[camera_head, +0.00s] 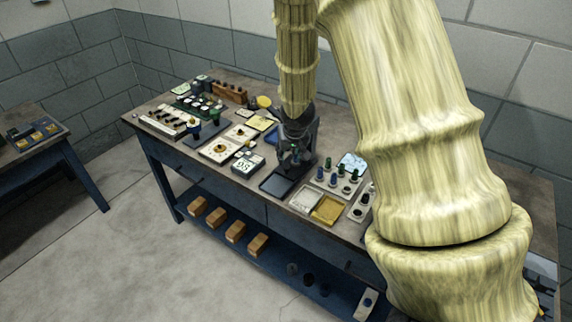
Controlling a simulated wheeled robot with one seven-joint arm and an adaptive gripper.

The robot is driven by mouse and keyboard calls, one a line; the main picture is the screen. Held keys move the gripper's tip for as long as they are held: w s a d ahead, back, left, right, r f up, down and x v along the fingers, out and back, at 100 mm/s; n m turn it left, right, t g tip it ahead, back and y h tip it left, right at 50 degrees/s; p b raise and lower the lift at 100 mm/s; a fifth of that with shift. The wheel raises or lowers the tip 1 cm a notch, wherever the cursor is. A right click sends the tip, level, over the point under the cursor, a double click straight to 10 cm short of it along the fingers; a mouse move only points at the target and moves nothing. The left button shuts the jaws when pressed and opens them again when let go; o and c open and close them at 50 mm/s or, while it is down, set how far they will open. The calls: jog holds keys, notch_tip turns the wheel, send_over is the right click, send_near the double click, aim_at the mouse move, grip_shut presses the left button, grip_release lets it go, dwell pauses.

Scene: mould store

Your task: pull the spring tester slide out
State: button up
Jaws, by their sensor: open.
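My gripper (296,158) points down over the middle of the workbench. Its dark fingers are apart, and I see nothing held between them. A dark flat tray or plate (276,183) lies just in front of it. A small box with a pale display (244,164) stands to its left. I cannot make out for sure which item is the spring tester or its slide; things directly behind my gripper are hidden. My pale yellow arm covers much of the bench's right part.
The workbench (160,148) is crowded with small parts. A white tray (305,199) and a yellow tray (328,209) sit right of the gripper, near several small pegs (333,180). Wooden blocks (235,232) lie on the lower shelf. The floor (120,250) in front is clear.

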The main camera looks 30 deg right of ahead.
aim_at(287, 167)
jog(key=x, duration=0.5)
jog(key=shift+p, duration=0.4)
jog(key=shift+p+x, duration=0.35)
jog(key=shift+x, duration=1.9)
jog(key=shift+r, duration=0.1)
jog(key=shift+w, duration=0.1)
grip_shut()
